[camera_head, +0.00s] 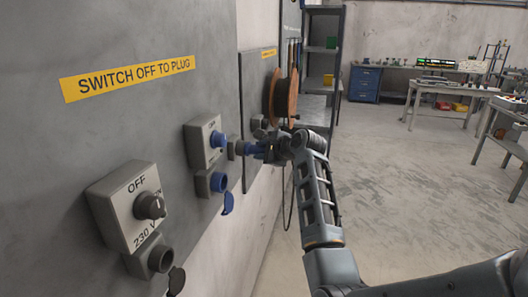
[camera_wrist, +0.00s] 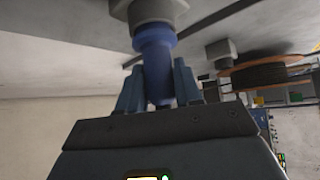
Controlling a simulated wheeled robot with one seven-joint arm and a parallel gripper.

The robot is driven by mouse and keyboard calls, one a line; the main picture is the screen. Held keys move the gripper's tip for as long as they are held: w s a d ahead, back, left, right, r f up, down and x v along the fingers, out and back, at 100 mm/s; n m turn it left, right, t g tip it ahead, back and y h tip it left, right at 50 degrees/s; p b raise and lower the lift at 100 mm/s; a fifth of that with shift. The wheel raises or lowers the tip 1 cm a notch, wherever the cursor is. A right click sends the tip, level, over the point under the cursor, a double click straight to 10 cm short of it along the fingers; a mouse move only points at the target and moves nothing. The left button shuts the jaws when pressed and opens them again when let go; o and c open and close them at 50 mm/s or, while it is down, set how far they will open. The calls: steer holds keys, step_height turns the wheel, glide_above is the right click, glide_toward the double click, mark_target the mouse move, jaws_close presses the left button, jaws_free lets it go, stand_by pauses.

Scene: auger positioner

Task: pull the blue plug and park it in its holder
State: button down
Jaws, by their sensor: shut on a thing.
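My gripper (camera_head: 262,149) is shut on the blue plug (camera_head: 251,149). In the wrist view the plug (camera_wrist: 157,65) stands between the two fingers of my gripper (camera_wrist: 158,88). The plug's front end meets a round grey fitting (camera_head: 236,146) on the wall panel, which also shows at the top of the wrist view (camera_wrist: 155,10) and looks like the holder. How deep the plug sits in it is hidden. The blue socket (camera_head: 219,182), left of my gripper and lower, is empty, with its blue lid (camera_head: 227,204) hanging open.
A switch box with a blue knob (camera_head: 218,139) is above the blue socket. A grey OFF switch box (camera_head: 130,207) is nearer, with a grey socket (camera_head: 159,259) below. An orange cable reel (camera_head: 281,98) is beyond my gripper. A dark cable (camera_head: 288,205) hangs below.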

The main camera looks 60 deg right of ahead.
steer(key=shift+w+a, duration=0.2)
steer(key=shift+w, duration=0.2)
steer(key=c, duration=0.7)
jaws_free()
steer(key=shift+s, duration=0.1)
steer(key=shift+b+v, duration=0.55)
steer(key=shift+v, duration=3.3)
steer(key=shift+f, duration=0.1)
